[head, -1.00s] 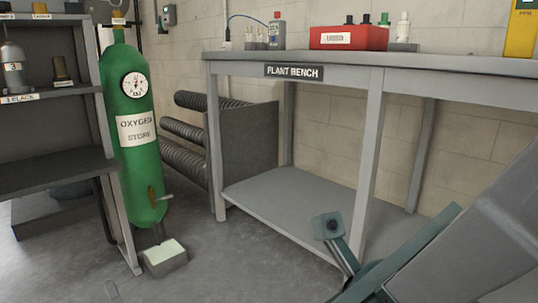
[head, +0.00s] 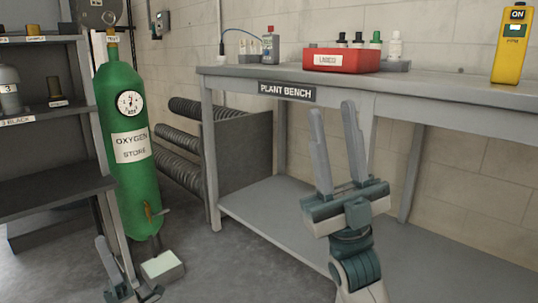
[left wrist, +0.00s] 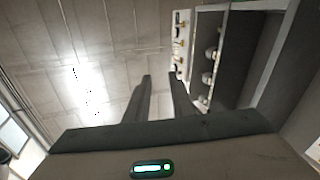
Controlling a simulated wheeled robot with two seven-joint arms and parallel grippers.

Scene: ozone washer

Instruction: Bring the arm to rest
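In the head view my right gripper (head: 333,107) points up in front of the plant bench, its two grey fingers apart with nothing between them. My left gripper (head: 103,240) is low at the bottom left of the head view, near the shelf post and partly cut off. In the left wrist view the left gripper's two dark fingers (left wrist: 159,77) stand apart and empty, pointing up toward the ceiling. Neither gripper visibly holds anything.
The plant bench (head: 430,88) carries a red box (head: 342,60), several bottles and a yellow meter (head: 511,45). A green oxygen cylinder (head: 131,185) stands beside the dark shelving (head: 55,195). A small block (head: 162,267) lies on the floor. Open floor shows between cylinder and bench.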

